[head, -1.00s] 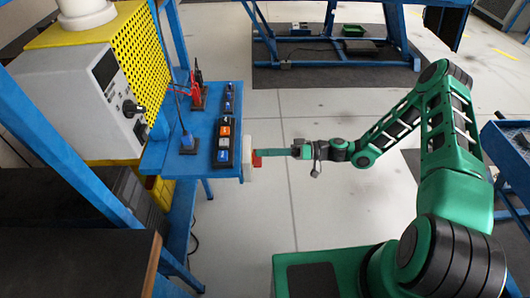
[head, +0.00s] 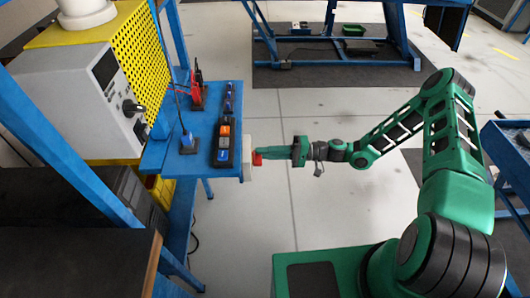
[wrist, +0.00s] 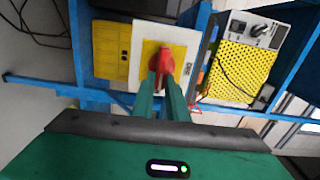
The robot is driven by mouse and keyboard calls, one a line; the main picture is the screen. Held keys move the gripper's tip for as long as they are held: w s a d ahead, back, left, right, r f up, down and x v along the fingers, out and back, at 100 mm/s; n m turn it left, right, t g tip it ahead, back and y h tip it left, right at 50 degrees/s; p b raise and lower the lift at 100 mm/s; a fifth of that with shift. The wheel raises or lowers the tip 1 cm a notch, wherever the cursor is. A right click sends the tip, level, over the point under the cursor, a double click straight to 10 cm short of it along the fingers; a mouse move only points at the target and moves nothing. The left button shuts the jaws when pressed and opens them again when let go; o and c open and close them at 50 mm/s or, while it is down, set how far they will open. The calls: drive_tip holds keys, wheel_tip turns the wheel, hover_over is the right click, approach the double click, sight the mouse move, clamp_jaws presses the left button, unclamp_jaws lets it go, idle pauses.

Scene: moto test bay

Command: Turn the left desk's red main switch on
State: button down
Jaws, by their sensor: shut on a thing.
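The red main switch (wrist: 164,62) is a red handle on a yellow plate with a white box (wrist: 141,47) around it. In the head view the red switch (head: 257,158) shows at the end of my gripper, and the white box (head: 247,158) is fixed at the front edge of the blue left desk (head: 161,167). My gripper (head: 265,155) reaches it from the right. In the wrist view the two green fingers of my gripper (wrist: 164,80) close on the red handle from both sides. The handle looks slightly tilted in the wrist view.
On the desk is a black strip with several coloured modules (head: 223,140). A blue post (head: 75,160) rises at the left. The floor (head: 310,210) around my arm is clear.

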drive_tip(key=shift+w+a, duration=0.1)
drive_tip(key=shift+a, duration=0.15)
idle(0.3)
drive_tip(key=c, duration=1.7)
unclamp_jaws()
drive_tip(key=shift+c, duration=0.2)
drive_tip(key=d, duration=1.1)
drive_tip(key=shift+d, duration=0.2)
drive_tip(key=shift+s, duration=0.2)
